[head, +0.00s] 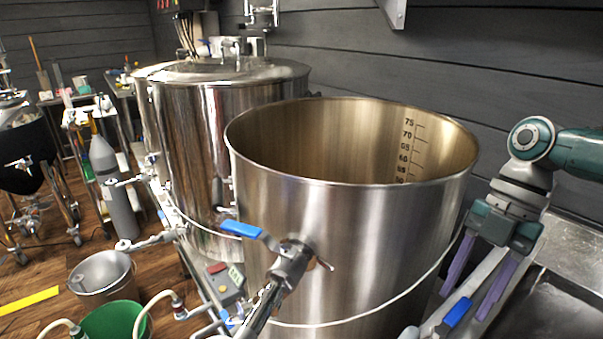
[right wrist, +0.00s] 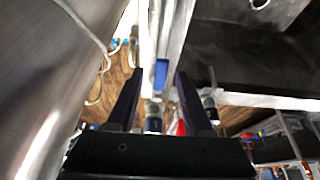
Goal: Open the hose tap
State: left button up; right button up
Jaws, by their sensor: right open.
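A tap with a blue lever (head: 458,312) shows at the lower right of the head view, beside the large steel kettle (head: 350,235). The blue lever also shows in the right wrist view (right wrist: 161,74), between the two fingers as seen from there. My right gripper (head: 467,304) is open, with its purple fingers pointing down to either side of the lever in the picture. I cannot tell whether they touch it. The tap's body is mostly cut off by the frame's lower edge. My left gripper is not in view.
The open kettle stands left of my right gripper and carries a valve with another blue lever (head: 241,229). A steel sink (head: 560,305) lies at the right. A green bucket (head: 115,320) and a steel bucket (head: 100,275) stand on the floor at the left.

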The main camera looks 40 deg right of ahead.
jog(key=shift+r, duration=0.1)
jog(key=v, duration=0.9)
jog(key=shift+r, duration=0.35)
jog(key=shift+d, duration=0.15)
jog(key=s+a+f+m+g+h+p, duration=0.2)
jog(key=s+a+f+m, duration=0.15)
jog(key=a+f, duration=0.3)
jog(key=s+a+r+m+t+h+p, duration=0.25)
jog(key=a+m, duration=0.45)
jog(key=a, duration=0.7)
jog(key=a+r+m+t+p, duration=0.3)
jog(key=r+m+p, duration=0.3)
jog(key=r+p, duration=3.3)
jog(key=w+v, duration=0.1)
jog(key=v, duration=0.3)
jog(key=shift+a+r, duration=0.25)
jog(key=shift+r, duration=0.15)
